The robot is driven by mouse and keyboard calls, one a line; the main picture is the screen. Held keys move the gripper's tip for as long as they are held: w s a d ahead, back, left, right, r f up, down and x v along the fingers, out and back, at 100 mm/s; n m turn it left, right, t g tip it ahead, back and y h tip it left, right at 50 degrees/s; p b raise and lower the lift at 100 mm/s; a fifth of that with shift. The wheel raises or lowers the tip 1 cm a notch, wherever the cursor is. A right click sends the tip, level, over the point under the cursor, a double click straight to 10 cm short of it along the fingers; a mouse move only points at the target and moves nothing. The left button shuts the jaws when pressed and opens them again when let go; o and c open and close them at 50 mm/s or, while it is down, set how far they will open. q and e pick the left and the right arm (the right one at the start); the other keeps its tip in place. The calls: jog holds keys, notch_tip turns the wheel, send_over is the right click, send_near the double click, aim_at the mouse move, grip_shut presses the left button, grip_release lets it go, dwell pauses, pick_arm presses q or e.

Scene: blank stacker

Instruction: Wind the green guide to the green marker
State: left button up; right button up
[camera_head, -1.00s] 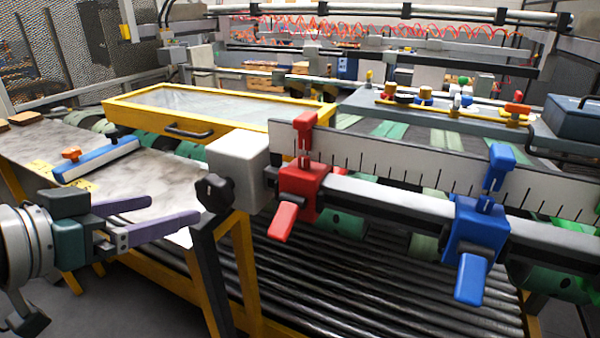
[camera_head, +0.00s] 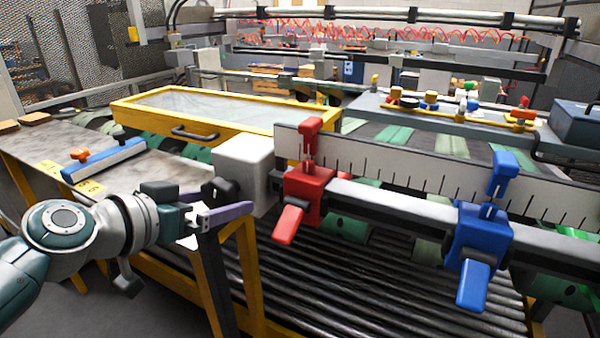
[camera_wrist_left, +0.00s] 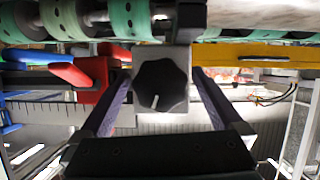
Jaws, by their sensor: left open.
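A black lobed knob (camera_head: 222,190) is on the grey end box (camera_head: 243,172) of the rail. In the left wrist view the knob (camera_wrist_left: 160,86) faces me and bears a white line. My left gripper (camera_head: 230,198) is open, its purple fingers on either side of the knob; contact cannot be told. A red guide (camera_head: 304,190) and a blue guide (camera_head: 480,235) sit on the rail beside a white scale (camera_head: 400,172). My right gripper is not in view.
A yellow-framed tray (camera_head: 215,110) lies behind the box. A blue bar with an orange knob (camera_head: 105,160) lies on the worn table (camera_head: 40,150). Dark rollers (camera_head: 350,295) run below the rail. A yellow frame leg (camera_head: 250,270) stands under the box.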

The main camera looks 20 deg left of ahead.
pick_arm(q)
jog(key=c, duration=1.2)
jog(key=n+b, duration=0.1)
jog(key=h+b, duration=0.1)
jog(key=b, duration=0.1)
jog(key=shift+f+n, duration=0.25)
jog(key=shift+n, duration=0.15)
jog(key=n+h+b, duration=0.1)
jog(key=n+b, duration=0.1)
jog(key=b, duration=0.1)
jog(key=n+h+b, duration=0.2)
jog(key=n+b, duration=0.1)
jog(key=b, duration=0.1)
jog(key=shift+t+h, duration=0.3)
jog(key=n+h+b, duration=0.1)
jog(key=n+b, duration=0.1)
jog(key=shift+r+t+b, duration=0.2)
jog(key=shift+t+b, duration=0.1)
jog(key=shift+b, duration=0.05)
jog(key=shift+r+n+b, duration=0.1)
jog(key=shift+n+b, duration=0.35)
jog(key=shift+n, duration=0.25)
